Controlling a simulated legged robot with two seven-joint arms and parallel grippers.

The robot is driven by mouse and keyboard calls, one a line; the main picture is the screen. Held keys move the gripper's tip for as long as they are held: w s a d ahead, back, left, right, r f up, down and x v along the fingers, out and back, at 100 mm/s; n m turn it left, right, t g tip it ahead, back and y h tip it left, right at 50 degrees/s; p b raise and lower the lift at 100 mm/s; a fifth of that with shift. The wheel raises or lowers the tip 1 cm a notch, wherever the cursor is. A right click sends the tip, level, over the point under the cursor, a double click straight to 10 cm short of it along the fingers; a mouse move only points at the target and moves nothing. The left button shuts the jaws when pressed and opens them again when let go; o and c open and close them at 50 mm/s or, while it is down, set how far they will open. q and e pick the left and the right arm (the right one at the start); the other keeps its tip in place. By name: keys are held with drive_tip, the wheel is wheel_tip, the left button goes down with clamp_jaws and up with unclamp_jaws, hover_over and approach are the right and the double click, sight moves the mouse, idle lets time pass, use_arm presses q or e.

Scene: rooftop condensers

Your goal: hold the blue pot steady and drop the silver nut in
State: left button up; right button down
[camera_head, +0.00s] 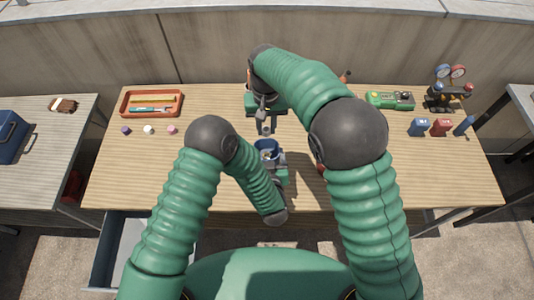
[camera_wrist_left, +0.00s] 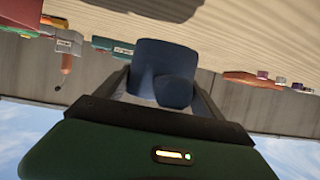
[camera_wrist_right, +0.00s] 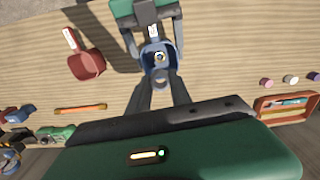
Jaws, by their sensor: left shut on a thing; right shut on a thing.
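The blue pot (camera_head: 266,146) stands upright at the middle of the wooden table; it fills the middle of the left wrist view (camera_wrist_left: 160,58). My left gripper (camera_head: 272,157) is shut on its near side, at the handle. My right gripper (camera_head: 266,124) is shut on the silver nut (camera_wrist_right: 159,83) and holds it at the pot's far rim. In the right wrist view the nut overlaps the edge of the pot (camera_wrist_right: 147,50). Its height above the rim is hard to tell. Something small and pale lies inside the pot.
A red pan (camera_wrist_right: 88,65) lies beside the pot. An orange tray (camera_head: 123,104) with tools and three small caps (camera_head: 148,129) are at left. A green device (camera_head: 389,100), gauges (camera_head: 450,90), and blue and red containers (camera_head: 440,127) are at right.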

use_arm(q)
drive_tip(key=shift+w+f, duration=0.15)
drive_tip(key=shift+f, duration=0.7)
use_arm(e)
drive_tip(key=shift+w, duration=0.2)
use_arm(q)
wheel_tip(320, 180, down, 2)
use_arm(e)
drive_tip(key=shift+s, duration=0.15)
use_arm(q)
drive_tip(key=shift+f, duration=0.85)
drive_tip(key=shift+f, duration=0.1)
drive_tip(key=shift+f, duration=0.2)
drive_tip(key=o, duration=1.6)
drive_tip(key=shift+c, duration=0.2)
